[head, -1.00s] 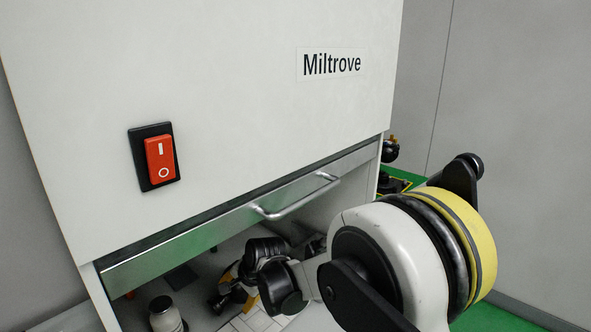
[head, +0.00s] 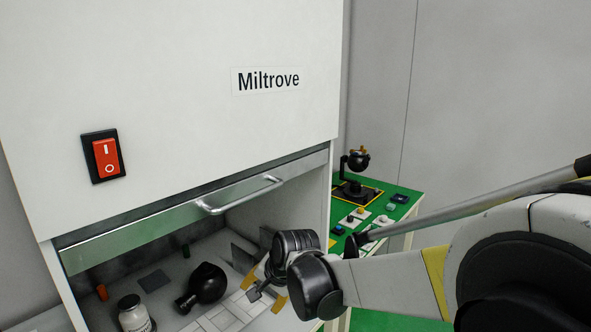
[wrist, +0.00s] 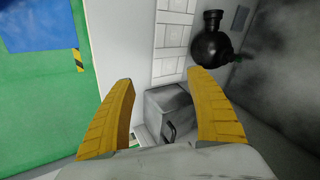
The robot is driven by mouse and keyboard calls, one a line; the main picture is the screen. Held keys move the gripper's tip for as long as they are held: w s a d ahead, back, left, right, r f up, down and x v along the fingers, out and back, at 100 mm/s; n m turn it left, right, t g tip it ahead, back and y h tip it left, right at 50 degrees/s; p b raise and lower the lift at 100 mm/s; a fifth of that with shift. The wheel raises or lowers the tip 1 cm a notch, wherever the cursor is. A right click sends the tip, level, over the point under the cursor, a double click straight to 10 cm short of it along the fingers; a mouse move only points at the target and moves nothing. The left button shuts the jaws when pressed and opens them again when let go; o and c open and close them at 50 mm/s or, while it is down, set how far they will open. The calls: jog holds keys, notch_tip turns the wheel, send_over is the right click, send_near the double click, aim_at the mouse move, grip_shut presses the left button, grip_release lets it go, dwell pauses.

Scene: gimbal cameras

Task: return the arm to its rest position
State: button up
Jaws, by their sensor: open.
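My arm reaches in from the right of the head view to the open front of the white cabinet. My gripper (head: 264,290) hangs at the cabinet's opening, near the right side wall, over the pale tiled floor. Its two yellow fingers are spread. In the wrist view the open fingers (wrist: 160,80) have nothing between them; a grey box with a dark handle (wrist: 170,115) shows beyond. A black round flask (head: 208,283) lies left of my gripper and apart from it; it also shows in the wrist view (wrist: 210,45).
The cabinet (head: 200,125) has a raised sash with a metal handle (head: 240,195) above my gripper. A white jar (head: 133,315) stands inside at left. A green table (head: 395,208) with several small objects stands behind my arm. Open floor shows at lower right.

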jog(key=s+d+r+n+t+h, duration=0.1)
jog(key=s+d+r+n, duration=0.1)
jog(key=s+d+r, duration=0.6)
jog(key=s+d+r+n+t+h, duration=0.1)
jog(key=s+d, duration=0.6)
jog(key=d, duration=0.5)
jog(key=s+d+f+n+h, duration=0.1)
jog(key=s+d+n, duration=0.1)
jog(key=s+d, duration=0.5)
jog(key=shift+s+f+h, duration=0.3)
jog(key=shift+s+h, duration=0.1)
jog(key=shift+s, duration=0.15)
